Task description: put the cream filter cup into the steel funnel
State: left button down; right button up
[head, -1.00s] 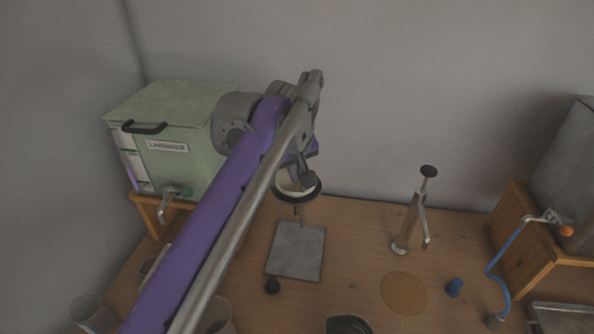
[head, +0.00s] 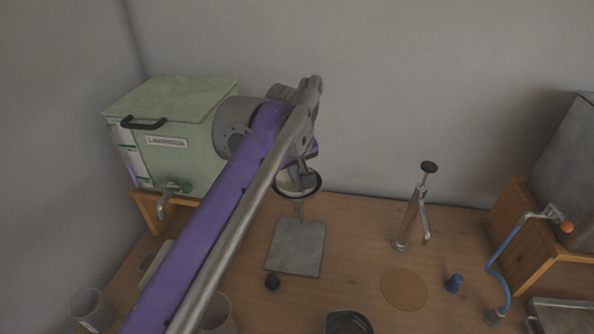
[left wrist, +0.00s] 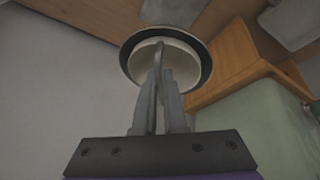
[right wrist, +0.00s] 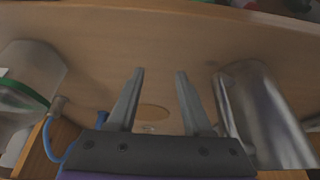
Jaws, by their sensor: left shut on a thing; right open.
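The cream filter cup (left wrist: 143,63) shows in the left wrist view within the dark rim of the steel funnel (left wrist: 207,66). My left gripper (left wrist: 160,72) is shut on the cup's near side. In the head view the funnel (head: 319,186) sits on its stand above a square grey plate (head: 296,248); my left gripper (head: 302,180) is over it, and only a little of the cup (head: 287,186) shows. Whether the cup rests on the funnel's inside cannot be told. My right gripper (right wrist: 158,72) is open and empty in the right wrist view.
A green boiler box (head: 175,140) on a wooden stand is left of the funnel. A tamper-like upright tool (head: 411,215), a cork mat (head: 404,289) and a small blue piece (head: 454,284) stand to the right. A blue hose (head: 506,250) hangs by the right-hand wooden stand.

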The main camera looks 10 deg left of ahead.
pick_arm(q)
jog(key=shift+f, duration=0.55)
pick_arm(e)
jog(key=shift+f, duration=0.2)
pick_arm(q)
jog(key=c, duration=0.9)
grip_release()
notch_tip(320, 180, up, 8)
jog(key=p, duration=0.6)
jog(key=shift+r+p, duration=0.1)
jog(key=shift+p, duration=0.3)
pick_arm(e)
notch_tip(320, 180, up, 8)
jog(key=w, duration=0.1)
jog(key=shift+w+f, duration=0.15)
jog(key=shift+f, duration=0.1)
